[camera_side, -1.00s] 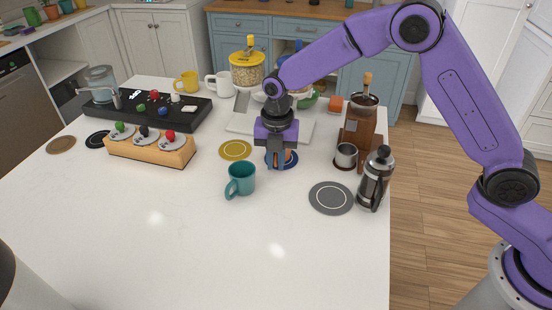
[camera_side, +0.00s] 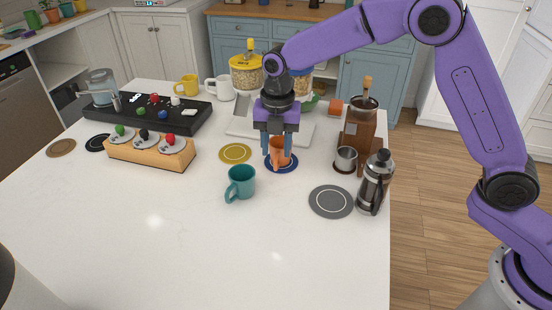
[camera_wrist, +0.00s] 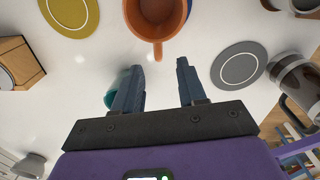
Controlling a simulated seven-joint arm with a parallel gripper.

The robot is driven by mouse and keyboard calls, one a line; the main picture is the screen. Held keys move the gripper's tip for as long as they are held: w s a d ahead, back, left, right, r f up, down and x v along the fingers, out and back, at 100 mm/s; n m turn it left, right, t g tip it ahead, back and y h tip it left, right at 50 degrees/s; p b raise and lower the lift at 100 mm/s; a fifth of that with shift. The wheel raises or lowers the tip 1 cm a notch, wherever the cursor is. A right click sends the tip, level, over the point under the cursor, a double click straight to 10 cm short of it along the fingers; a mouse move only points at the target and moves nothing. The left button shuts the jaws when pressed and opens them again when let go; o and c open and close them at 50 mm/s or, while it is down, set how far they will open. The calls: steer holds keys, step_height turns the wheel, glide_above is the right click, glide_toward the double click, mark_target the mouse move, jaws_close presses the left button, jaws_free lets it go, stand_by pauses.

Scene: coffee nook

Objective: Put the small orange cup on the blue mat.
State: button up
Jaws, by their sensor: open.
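The small orange cup (camera_side: 280,152) stands upright on the blue mat (camera_side: 291,168), with its handle toward the side camera. In the wrist view the cup (camera_wrist: 158,22) is at the top middle, its handle pointing toward my fingers. Most of the mat is hidden under the cup. My gripper (camera_side: 279,151) is open, with its fingers overlapping the cup's upper part in the side view. In the wrist view nothing is between the fingertips (camera_wrist: 158,66), and the cup lies beyond them.
A teal mug (camera_side: 241,182) stands in front left of the blue mat. A yellow mat (camera_side: 235,153) is to the left, a grey mat (camera_side: 331,200) to the right. A French press (camera_side: 375,182) and a brown grinder (camera_side: 361,133) stand at right. The front counter is clear.

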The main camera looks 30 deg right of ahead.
step_height(320, 180, up, 7)
steer(key=shift+f, duration=0.2)
steer(key=shift+s, duration=0.1)
steer(key=s+d+m, duration=0.5)
steer(key=s+d, duration=0.1)
steer(key=s, duration=0.5)
steer(key=s+d+f+m, duration=0.1)
steer(key=s+d+m, duration=0.5)
steer(key=s, duration=0.5)
steer(key=s+d+m, duration=0.5)
steer(key=s+d, duration=0.1)
steer(key=s, duration=0.6)
steer(key=shift+d+f, duration=0.3)
steer(key=shift+f, duration=0.1)
